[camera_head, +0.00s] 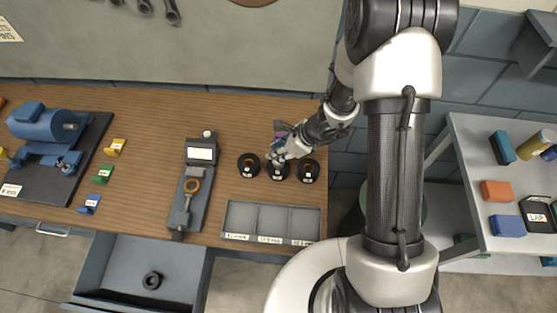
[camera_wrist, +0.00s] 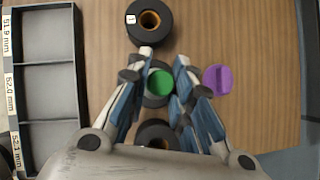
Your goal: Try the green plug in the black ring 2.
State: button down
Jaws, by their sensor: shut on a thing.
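The green plug (camera_wrist: 160,83) shows its round top between my fingertips in the wrist view. My gripper (camera_wrist: 160,76) is shut on it. The middle black ring (camera_wrist: 155,101), the second of three in a row, lies directly below the plug and is partly hidden by it and my fingers. I cannot tell whether the plug is above the ring's bore or inside it. In the head view my gripper (camera_head: 277,157) is over this middle ring (camera_head: 279,172), and the plug is not clearly seen. The ring labelled 1 (camera_wrist: 150,22) and the third ring (camera_wrist: 158,133) stand either side.
A purple plug (camera_wrist: 218,80) is close beside my fingers. A three-part labelled tray (camera_head: 225,220) lies in front of the rings. A gauge stand (camera_head: 184,207) holding an orange ring is left of them. An open drawer (camera_head: 118,272) contains a black ring (camera_head: 152,280).

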jog(key=shift+r+p, duration=0.7)
jog(key=shift+r, duration=0.35)
jog(key=shift+r+p, duration=1.45)
jog(key=shift+r, duration=0.5)
